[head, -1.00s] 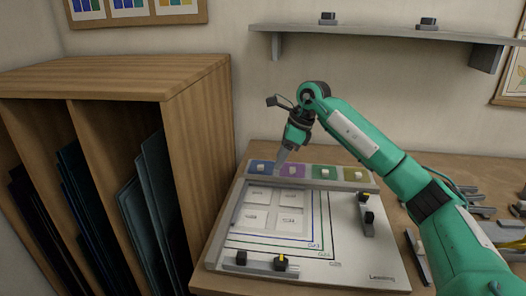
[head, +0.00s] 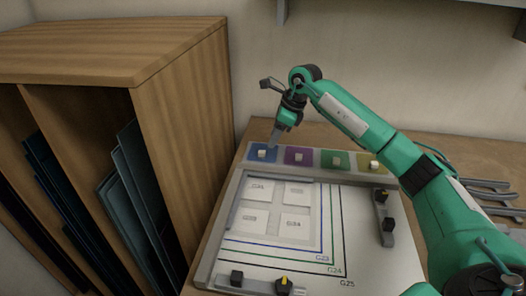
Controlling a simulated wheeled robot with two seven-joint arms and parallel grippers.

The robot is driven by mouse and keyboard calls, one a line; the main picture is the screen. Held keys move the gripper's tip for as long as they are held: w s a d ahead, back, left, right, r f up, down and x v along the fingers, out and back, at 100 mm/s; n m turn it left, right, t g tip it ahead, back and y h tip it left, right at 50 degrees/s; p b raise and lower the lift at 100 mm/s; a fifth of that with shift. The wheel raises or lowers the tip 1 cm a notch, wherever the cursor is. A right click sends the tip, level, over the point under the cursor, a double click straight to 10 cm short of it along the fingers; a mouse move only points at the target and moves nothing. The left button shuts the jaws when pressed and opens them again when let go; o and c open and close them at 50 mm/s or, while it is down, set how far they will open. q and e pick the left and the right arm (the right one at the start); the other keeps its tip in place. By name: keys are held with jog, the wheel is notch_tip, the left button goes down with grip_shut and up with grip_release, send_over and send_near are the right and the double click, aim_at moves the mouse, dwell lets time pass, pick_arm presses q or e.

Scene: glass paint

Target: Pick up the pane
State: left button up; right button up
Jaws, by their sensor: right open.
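Several dark blue-green panes (head: 134,180) stand on edge in the wooden rack at the left. A white board (head: 270,251) with a grey frame lies on the table, marked with nested coloured outlines and pale labelled squares. I cannot tell whether a clear pane lies on it. My right gripper (head: 273,143) points down above the blue pad (head: 263,153) at the board's far left corner, apart from the rack panes. Its jaws are open, though small here, and I see nothing held in them. My left gripper is not in view.
The wooden rack (head: 182,105) rises close to the board's left side. Purple, green and yellow pads with pale knobs line the board's far edge. Black clamps (head: 385,213) sit at its right and front (head: 283,285). Grey tools (head: 488,185) lie at the right.

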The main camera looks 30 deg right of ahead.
aim_at(267, 157)
jog(key=shift+w+a+f, duration=0.15)
jog(key=shift+a+f, duration=0.05)
jog(key=shift+f, duration=0.35)
jog(key=p+x, duration=0.1)
jog(key=x, duration=0.3)
jog(key=shift+w, duration=0.1)
jog(key=shift+w+a+f, duration=0.1)
jog(key=shift+a+f, duration=0.1)
jog(key=shift+f, duration=0.3)
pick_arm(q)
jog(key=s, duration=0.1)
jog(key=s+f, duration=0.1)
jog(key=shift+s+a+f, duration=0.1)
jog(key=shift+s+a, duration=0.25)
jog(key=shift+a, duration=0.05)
pick_arm(e)
grip_shut()
